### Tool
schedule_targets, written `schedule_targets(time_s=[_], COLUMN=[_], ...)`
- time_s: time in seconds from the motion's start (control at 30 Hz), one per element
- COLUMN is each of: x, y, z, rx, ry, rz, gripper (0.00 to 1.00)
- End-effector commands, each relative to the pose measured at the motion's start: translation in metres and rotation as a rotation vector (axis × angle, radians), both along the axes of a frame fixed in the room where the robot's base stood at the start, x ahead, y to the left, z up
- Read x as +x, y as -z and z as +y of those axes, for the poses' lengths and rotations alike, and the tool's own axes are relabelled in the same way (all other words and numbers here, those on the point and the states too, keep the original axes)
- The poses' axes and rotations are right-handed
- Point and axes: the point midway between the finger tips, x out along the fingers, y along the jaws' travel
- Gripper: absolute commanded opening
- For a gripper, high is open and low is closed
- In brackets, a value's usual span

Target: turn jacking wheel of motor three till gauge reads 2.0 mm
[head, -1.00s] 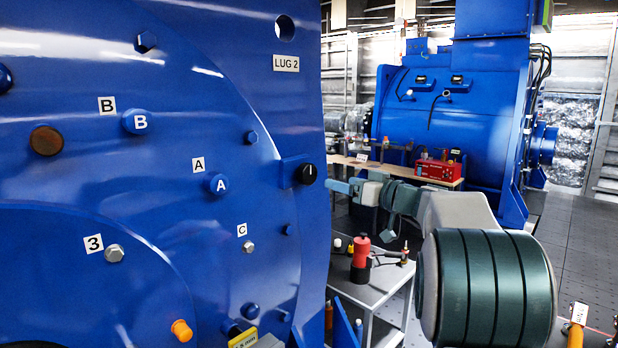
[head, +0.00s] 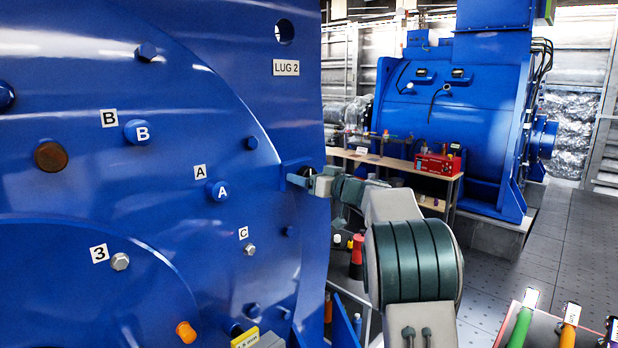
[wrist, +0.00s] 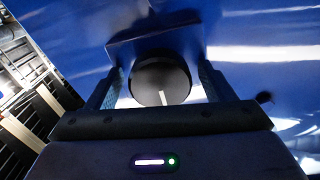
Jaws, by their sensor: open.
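The near blue motor face (head: 70,190) fills the left of the head view and carries a label 3. The black jacking wheel (wrist: 160,80) with a white index line sits on a blue bracket. The line points downward in the wrist view. My gripper (wrist: 162,88) is open, with one finger on each side of the wheel; I cannot tell whether they touch it. In the head view my gripper (head: 312,180) covers most of the wheel. A yellow-framed gauge (head: 245,340) is cut off at the bottom edge; its reading is too small to be sure of.
Bolts labelled A (head: 217,191), B (head: 137,131) and C (head: 249,249) and an orange plug (head: 186,332) stick out of the motor face. A bench with a red box (head: 437,164) stands behind my arm. Coloured tools (head: 521,318) lie lower right.

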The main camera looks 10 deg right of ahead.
Motion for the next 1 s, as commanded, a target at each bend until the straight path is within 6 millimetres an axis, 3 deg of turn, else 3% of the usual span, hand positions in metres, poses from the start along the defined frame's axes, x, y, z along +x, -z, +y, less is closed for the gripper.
schedule_targets(time_s=[0.07, 0.23, 0.67, 1.0], x=[-0.0002, -0.0003, -0.0005, -0.0007], y=[0.0, -0.0001, 0.0024, 0.0028], z=[-0.0001, -0.0003, -0.0008, -0.0019], rx=[0.0, 0.0, 0.054, 0.258], ry=[0.0, 0.0, 0.001, 0.003], rz=[0.0, 0.0, 0.037, 0.183], gripper=[0.76, 0.31, 0.31, 0.31])
